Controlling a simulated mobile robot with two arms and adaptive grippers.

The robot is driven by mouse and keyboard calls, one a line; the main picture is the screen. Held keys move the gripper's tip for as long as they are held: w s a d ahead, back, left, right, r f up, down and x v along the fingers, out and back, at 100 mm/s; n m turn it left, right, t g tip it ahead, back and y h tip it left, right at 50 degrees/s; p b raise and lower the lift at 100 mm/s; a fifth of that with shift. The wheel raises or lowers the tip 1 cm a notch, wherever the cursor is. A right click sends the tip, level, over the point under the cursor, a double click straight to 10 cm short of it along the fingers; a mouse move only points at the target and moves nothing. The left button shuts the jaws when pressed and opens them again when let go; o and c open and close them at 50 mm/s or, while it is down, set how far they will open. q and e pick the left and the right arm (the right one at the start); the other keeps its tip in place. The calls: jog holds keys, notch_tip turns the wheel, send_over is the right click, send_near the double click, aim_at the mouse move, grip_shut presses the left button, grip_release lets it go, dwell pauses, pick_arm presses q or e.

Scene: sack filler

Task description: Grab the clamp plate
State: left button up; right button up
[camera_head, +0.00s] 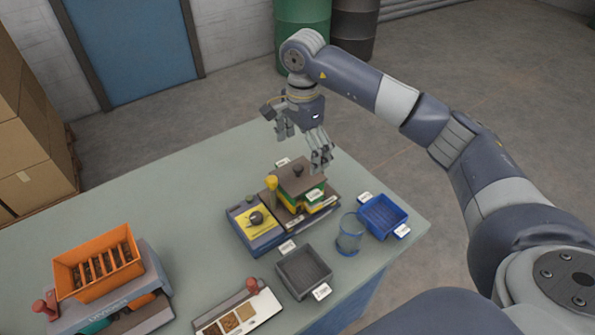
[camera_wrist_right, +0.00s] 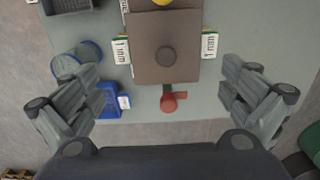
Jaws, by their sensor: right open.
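The clamp plate (camera_head: 290,184) is a flat brown plate with a dark round knob on top. It lies on a green and yellow stack in the press at the table's middle right. In the right wrist view the plate (camera_wrist_right: 148,32) shows from above, its knob near the middle. My right gripper (camera_head: 303,148) is open and empty above the plate's far side. In the right wrist view its fingers (camera_wrist_right: 165,97) are spread wide to either side, apart from the plate. My left gripper is not in view.
A yellow-topped box with a black knob (camera_head: 256,217) adjoins the press. A blue-rimmed clear cup (camera_head: 350,235), a blue bin (camera_head: 383,215) and a grey bin (camera_head: 303,272) stand nearby. A red handle (camera_wrist_right: 172,100) sticks out beside the plate. An orange hopper (camera_head: 97,265) stands left; the far table is clear.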

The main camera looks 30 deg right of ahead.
aim_at(299, 168)
jog(key=shift+f, duration=0.4)
jog(key=shift+w+a+f, duration=0.1)
jog(key=shift+f, duration=0.15)
jog(key=f+p, duration=0.2)
jog(key=f, duration=0.1)
jog(key=f+p, duration=0.1)
jog(key=shift+w+a+f, duration=0.15)
jog(key=shift+w+a, duration=0.1)
jog(key=shift+f, duration=0.4)
jog(key=shift+c, duration=0.6)
jog(key=c, duration=0.9)
jog(key=shift+s, duration=0.2)
grip_shut()
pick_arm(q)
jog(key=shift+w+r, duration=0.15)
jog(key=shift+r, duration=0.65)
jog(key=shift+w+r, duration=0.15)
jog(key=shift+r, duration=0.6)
